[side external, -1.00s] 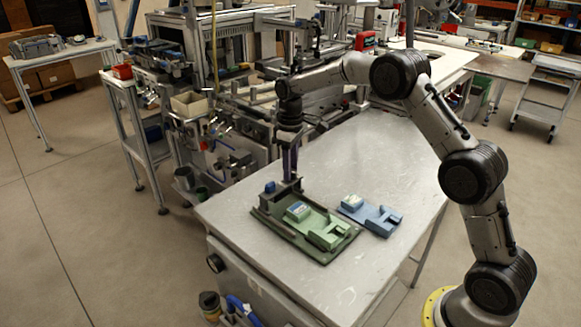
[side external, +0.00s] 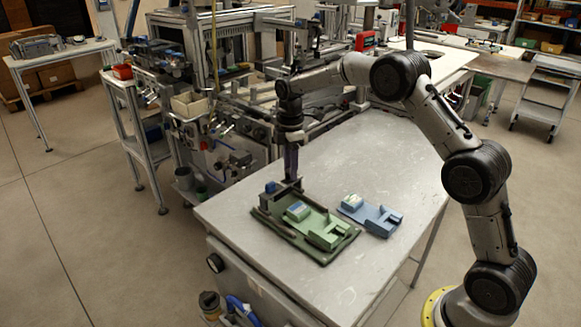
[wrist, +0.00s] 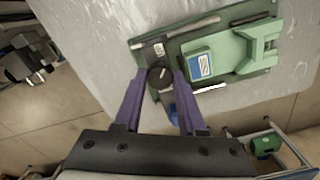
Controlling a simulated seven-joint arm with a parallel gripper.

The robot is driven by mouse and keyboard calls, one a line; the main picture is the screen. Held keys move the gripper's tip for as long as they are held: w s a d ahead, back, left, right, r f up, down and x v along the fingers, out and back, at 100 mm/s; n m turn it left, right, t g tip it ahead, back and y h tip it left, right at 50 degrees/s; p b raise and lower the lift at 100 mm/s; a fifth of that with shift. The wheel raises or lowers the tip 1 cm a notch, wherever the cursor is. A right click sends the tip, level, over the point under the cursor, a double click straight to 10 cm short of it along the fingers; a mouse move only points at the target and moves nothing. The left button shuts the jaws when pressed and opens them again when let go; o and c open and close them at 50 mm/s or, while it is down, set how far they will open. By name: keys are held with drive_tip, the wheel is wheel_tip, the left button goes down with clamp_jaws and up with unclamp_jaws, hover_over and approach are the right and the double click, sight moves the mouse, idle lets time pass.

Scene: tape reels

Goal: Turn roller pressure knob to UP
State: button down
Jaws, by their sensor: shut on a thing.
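The roller pressure knob (wrist: 160,78) is a dark round knob with a white pointer line, seen in the wrist view at one end of the green fixture. A dark label plate (wrist: 155,50) lies beside it; its lettering is too small to read. My gripper (wrist: 160,76) has its two purple fingers shut on the knob, one on either side. In the side external view, my gripper (side external: 291,178) points straight down at the far left corner of the green fixture (side external: 325,258). There the knob is hidden by the fingers and the fixture's dark parts.
A light green block with a label (side external: 298,211) sits on the fixture. A blue block (side external: 269,187) stands left of my fingers. A separate blue device (side external: 372,215) lies to the right. The metal table (side external: 350,155) is otherwise clear around them; machinery stands behind.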

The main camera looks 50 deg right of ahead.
drive_tip(key=shift+r+n, duration=0.1)
drive_tip(key=shift+n, duration=0.5)
drive_tip(key=shift+c, duration=2.4)
unclamp_jaws()
wheel_tip(320, 180, up, 14)
